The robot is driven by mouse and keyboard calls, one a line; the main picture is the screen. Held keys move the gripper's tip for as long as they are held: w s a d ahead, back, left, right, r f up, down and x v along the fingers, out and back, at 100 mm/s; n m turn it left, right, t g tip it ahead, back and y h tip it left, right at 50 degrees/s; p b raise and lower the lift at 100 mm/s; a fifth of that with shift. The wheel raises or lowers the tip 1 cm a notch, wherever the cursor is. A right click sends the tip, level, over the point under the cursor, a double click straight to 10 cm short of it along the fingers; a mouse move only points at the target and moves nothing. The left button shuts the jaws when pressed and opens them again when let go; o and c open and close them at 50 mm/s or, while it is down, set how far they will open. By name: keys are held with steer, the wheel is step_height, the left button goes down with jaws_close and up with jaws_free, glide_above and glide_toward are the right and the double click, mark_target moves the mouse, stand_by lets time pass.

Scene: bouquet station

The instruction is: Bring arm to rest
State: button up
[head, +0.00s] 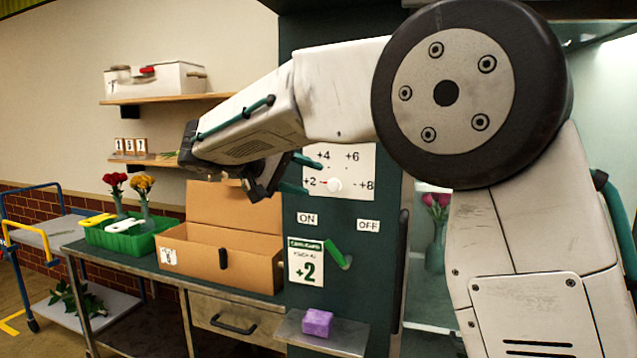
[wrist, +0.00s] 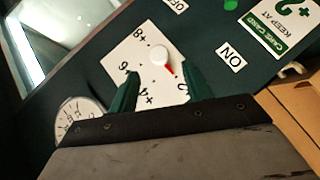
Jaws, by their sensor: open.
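My gripper (head: 310,174) is raised in front of the dark green cabinet panel (head: 350,285). Its two green fingers are apart and nothing is between them; they also show in the wrist view (wrist: 161,78). They point at the white dial plate (head: 352,160). The white dial knob (head: 335,184) has a red pointer toward the +2 mark, and it also shows in the wrist view (wrist: 159,57). Whether a finger touches the plate, I cannot tell. My arm stretches left across the panel from the right.
A green lever (head: 338,254) leans toward the ON label (head: 307,219), beside a card reading +2 (head: 306,261). A purple block (head: 317,322) sits on a low shelf. A cardboard box (head: 205,250) and green tray (head: 112,238) stand on the bench at left.

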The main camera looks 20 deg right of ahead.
steer(key=shift+v, duration=1.05)
steer(key=shift+w, duration=0.1)
steer(key=s+d+f+n+g+y, duration=0.25)
steer(key=s+f+n+y, duration=0.25)
steer(key=s+f, duration=0.5)
steer(key=s+d+f+m+y, duration=0.1)
steer(key=s+d+f+y, duration=0.1)
steer(key=s, duration=0.7)
steer(key=s+d+f+m+y, duration=0.1)
steer(key=s+d+f+y, duration=0.2)
steer(key=s, duration=0.6)
steer(key=s+d+f+m+y, duration=0.1)
steer(key=s+d+f+y, duration=0.2)
steer(key=s, duration=0.6)
steer(key=shift+s+d+f+t+y, duration=0.25)
steer(key=shift+f+t+y, duration=0.1)
steer(key=shift+f, duration=0.4)
